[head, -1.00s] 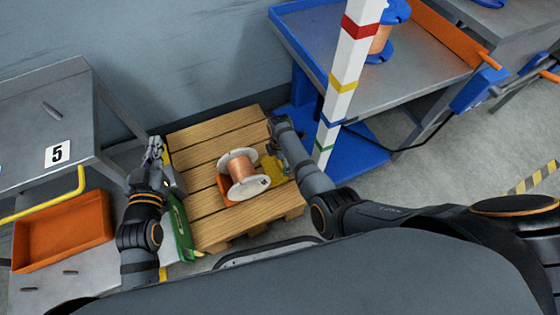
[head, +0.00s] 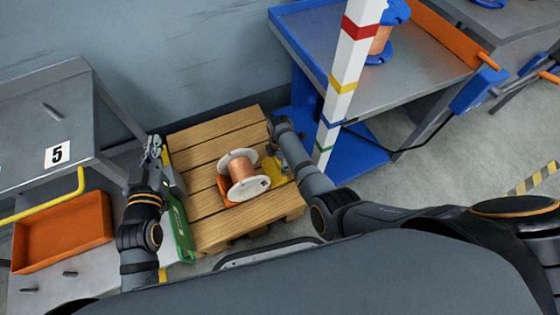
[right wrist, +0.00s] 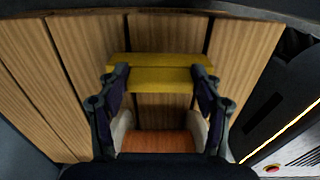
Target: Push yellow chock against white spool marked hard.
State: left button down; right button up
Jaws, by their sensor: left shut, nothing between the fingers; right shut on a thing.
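The white spool (head: 246,188) with copper-coloured wire lies on its side on the wooden pallet in the head view. The yellow chock (head: 277,174) is on the pallet just right of the spool, partly hidden by my right arm. In the right wrist view my right gripper (right wrist: 160,76) is shut on the yellow chock (right wrist: 150,73), a finger at each end. The spool's wire (right wrist: 157,142) and white flanges show below it; whether chock and spool touch is unclear. My left gripper (head: 153,150) is shut and empty over the pallet's left edge.
An orange chock (head: 226,189) sits left of the spool on the pallet (head: 205,135). A striped post (head: 343,80) and a blue-framed table (head: 300,50) stand right. A green object (head: 180,228) is at the pallet's left edge; an orange tray (head: 62,232) is further left.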

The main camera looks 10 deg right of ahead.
jog(key=o, duration=1.4)
jog(key=shift+o, duration=0.2)
jog(key=shift+r, duration=0.1)
